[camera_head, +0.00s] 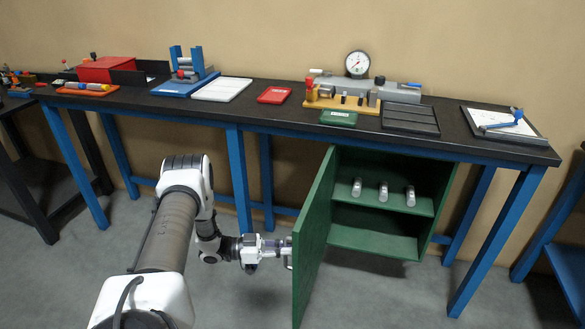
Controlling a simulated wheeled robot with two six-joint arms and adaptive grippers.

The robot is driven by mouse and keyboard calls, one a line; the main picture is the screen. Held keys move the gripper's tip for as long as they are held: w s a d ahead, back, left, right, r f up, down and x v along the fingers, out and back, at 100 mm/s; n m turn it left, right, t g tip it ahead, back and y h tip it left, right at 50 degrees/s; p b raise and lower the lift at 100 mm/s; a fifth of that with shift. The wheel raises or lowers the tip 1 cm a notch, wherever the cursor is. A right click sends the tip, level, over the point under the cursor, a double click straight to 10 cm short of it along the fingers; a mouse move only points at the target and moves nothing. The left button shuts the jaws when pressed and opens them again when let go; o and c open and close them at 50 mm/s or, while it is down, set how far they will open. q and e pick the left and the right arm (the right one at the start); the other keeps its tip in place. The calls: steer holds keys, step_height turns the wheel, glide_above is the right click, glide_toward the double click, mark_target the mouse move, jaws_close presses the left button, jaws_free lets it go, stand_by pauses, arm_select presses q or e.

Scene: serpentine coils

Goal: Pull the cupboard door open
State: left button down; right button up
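The green cupboard (430,165) hangs under the right part of the black workbench. Its door (313,235) stands open, swung out toward me on its left side, and the inside shows. My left gripper (285,251) is at the outer face of the door, around its handle (289,262). The fingers are small and partly hidden against the door edge, so I cannot tell whether they are closed on the handle. My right gripper is not in view.
The workbench (270,113) holds a gauge (358,63), trays and tools. Blue bench legs (239,180) stand left of the door. The grey floor in front is clear.

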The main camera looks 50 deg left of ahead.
arm_select(q)
steer(key=shift+f, duration=0.1)
steer(key=c, duration=1.2)
jaws_free()
steer(key=v, duration=1.2)
